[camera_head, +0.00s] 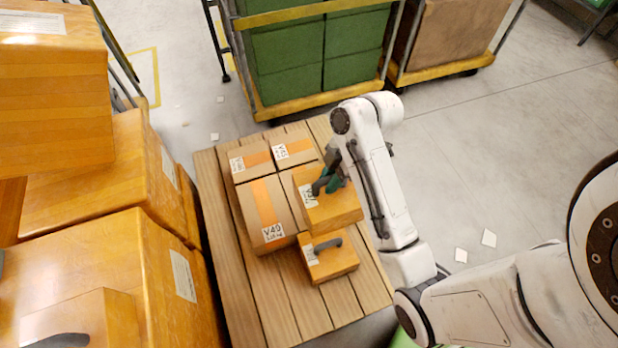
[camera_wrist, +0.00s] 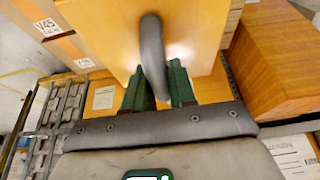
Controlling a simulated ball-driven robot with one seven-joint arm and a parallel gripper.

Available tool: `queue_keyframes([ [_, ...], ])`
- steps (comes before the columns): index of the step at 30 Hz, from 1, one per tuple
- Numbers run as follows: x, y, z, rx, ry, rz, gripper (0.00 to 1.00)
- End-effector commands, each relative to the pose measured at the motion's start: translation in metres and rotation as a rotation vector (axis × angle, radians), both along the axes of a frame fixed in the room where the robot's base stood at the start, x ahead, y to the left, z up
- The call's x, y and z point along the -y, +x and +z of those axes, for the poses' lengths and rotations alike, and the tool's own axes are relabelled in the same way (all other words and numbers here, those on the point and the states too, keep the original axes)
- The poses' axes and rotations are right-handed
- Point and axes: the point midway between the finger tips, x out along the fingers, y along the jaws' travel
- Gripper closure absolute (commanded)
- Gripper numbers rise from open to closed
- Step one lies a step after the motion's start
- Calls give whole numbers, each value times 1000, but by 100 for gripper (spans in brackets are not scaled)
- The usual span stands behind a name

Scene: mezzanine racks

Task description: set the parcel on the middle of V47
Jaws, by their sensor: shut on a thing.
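My gripper (camera_head: 326,182) is shut on the dark handle of an orange-brown box, the parcel (camera_head: 337,211). In the wrist view the green fingers of the gripper (camera_wrist: 160,88) close on the handle, with the parcel (camera_wrist: 110,25) behind. In the head view the parcel overlaps the right side of the carton group; I cannot tell whether it touches anything below. The back labels are too small to read surely, so I cannot pick out V47.
A second handled box (camera_head: 332,264) sits on the slatted wooden pallet (camera_head: 290,315) in front of the parcel. A carton marked V45 (camera_wrist: 62,45) shows in the wrist view. Large orange boxes (camera_head: 95,260) crowd the left. A cart with green crates (camera_head: 318,55) stands behind.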

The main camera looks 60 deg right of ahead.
Motion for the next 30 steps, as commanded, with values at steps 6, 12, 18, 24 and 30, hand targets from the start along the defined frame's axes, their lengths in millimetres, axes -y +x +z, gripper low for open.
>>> queue_keyframes([
  [6,21,39,-21,1,-3,-1,100],
  [12,35,68,-47,-2,-1,-3,100],
  [18,44,87,-72,0,-2,-3,100],
  [24,47,95,-82,1,-2,-2,100],
  [30,49,98,-106,-2,0,-4,100],
])
